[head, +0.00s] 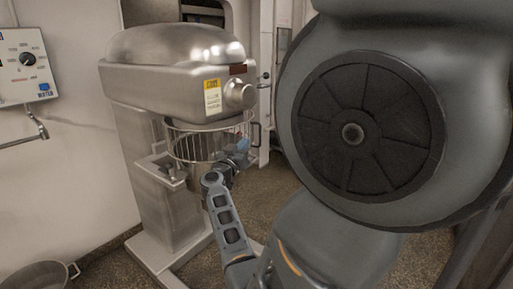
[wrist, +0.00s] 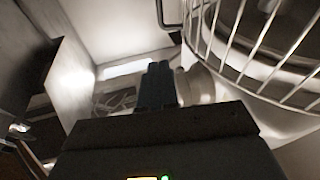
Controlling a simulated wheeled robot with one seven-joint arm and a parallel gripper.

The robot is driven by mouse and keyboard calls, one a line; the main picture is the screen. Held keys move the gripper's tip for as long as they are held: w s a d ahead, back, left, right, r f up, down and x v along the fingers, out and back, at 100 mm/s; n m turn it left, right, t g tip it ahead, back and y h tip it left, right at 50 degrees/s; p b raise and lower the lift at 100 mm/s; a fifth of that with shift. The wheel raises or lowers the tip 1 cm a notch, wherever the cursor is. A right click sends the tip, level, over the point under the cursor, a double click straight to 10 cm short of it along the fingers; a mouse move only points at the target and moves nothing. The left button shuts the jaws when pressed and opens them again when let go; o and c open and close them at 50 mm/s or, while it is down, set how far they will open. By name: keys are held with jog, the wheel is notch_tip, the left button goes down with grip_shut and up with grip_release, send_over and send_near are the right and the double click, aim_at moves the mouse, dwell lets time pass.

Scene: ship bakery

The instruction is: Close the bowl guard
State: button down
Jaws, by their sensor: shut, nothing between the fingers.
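The bowl guard (head: 205,143) is a curved cage of metal wire hanging below the head of a large steel mixer (head: 170,62). A dark loop handle (head: 258,134) stands at its right side in the head view. In the wrist view the guard's bars (wrist: 262,45) fill the upper right, and a dark loop (wrist: 168,14) shows at the top edge. My gripper (head: 243,146) is at the guard's right front, low by the bars. In the wrist view its fingers (wrist: 157,72) are together and empty, left of the bars. I cannot tell whether they touch the guard.
A control box (head: 27,62) and a tap (head: 38,128) are on the left wall. A metal pot (head: 38,276) stands at the lower left. The mixer's column and base (head: 150,252) are below the guard. Floor is open right of the mixer.

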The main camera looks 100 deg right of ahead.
notch_tip(320, 180, down, 5)
jog(key=w+m+y, duration=0.1)
jog(key=y, duration=0.1)
jog(key=s+d+t+b, duration=0.1)
jog(key=s+d+b, duration=0.1)
jog(key=s+d, duration=0.5)
jog(key=d, duration=0.4)
jog(key=shift+r, duration=0.15)
jog(key=shift+s, duration=0.1)
